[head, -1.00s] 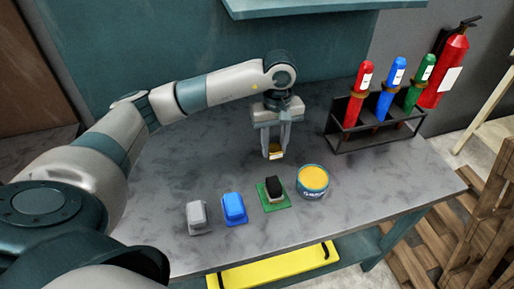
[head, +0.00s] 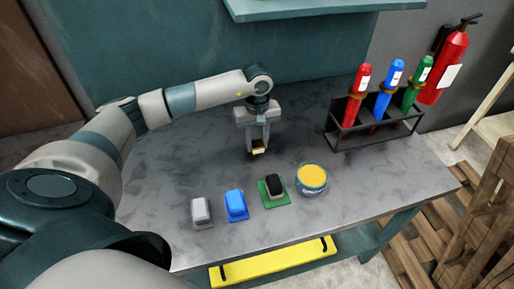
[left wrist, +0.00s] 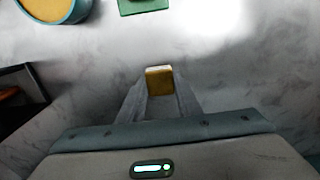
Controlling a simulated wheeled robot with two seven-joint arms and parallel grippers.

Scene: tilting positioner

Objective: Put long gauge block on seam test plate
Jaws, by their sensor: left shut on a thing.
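My left gripper (head: 258,150) is shut on a small brass-coloured block (head: 258,151), which looks like the long gauge block. It holds the block at the fingertips, pointing down, over the grey table behind the row of plates. In the left wrist view the block (left wrist: 159,80) shows between the fingers. A green plate (head: 267,199) bears a black block (head: 273,183). To its left are a blue piece (head: 236,203) and a grey piece (head: 201,210), each on a matching base. I cannot tell which of these is the seam test plate. My right gripper is not in view.
A round tin (head: 312,190) with a yellow top stands right of the green plate. A black rack (head: 345,140) with red, blue and green bottles stands at the back right. The table (head: 180,165) is clear left of my gripper. A yellow handled piece (head: 270,264) is below the front edge.

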